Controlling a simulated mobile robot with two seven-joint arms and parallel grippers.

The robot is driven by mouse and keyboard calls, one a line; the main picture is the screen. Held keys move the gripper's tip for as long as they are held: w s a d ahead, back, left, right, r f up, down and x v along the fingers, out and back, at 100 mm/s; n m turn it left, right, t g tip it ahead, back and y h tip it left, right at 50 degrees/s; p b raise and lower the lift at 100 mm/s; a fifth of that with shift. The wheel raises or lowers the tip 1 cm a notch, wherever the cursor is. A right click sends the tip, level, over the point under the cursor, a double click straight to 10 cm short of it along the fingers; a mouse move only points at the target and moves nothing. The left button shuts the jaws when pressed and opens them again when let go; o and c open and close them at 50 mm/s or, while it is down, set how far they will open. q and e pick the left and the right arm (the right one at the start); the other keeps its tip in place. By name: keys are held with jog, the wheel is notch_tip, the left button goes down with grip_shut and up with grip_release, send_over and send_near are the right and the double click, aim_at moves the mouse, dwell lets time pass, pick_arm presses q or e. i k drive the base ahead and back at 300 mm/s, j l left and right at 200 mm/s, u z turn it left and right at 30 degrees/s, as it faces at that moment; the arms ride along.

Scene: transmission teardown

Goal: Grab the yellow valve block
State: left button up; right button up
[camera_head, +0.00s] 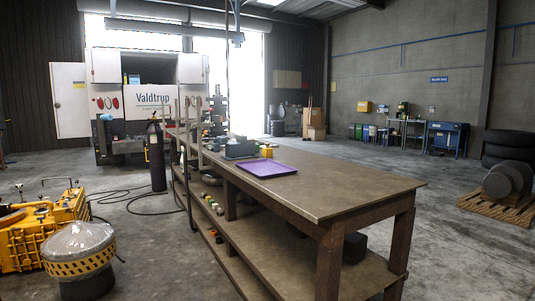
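A small yellow block (267,152) sits on the long workbench, just behind a purple tray and beside a blue-grey vise-like tool (239,149). It may be the yellow valve block, but it is too small to tell its details. A large yellow machine housing (45,236) stands on the floor at the left, with other parts on top. Neither of my grippers is in view.
The workbench (350,187) runs from the centre to the right, with the purple tray (262,169) on it and small parts on its lower shelf. A gas cylinder (156,157), hoses and a domed drum (78,247) stand left of it.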

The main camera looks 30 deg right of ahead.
aim_at(266, 152)
jog(key=i+z, duration=0.3)
jog(key=i, duration=0.6)
jog(key=i+l, duration=0.1)
jog(key=i, duration=1.35)
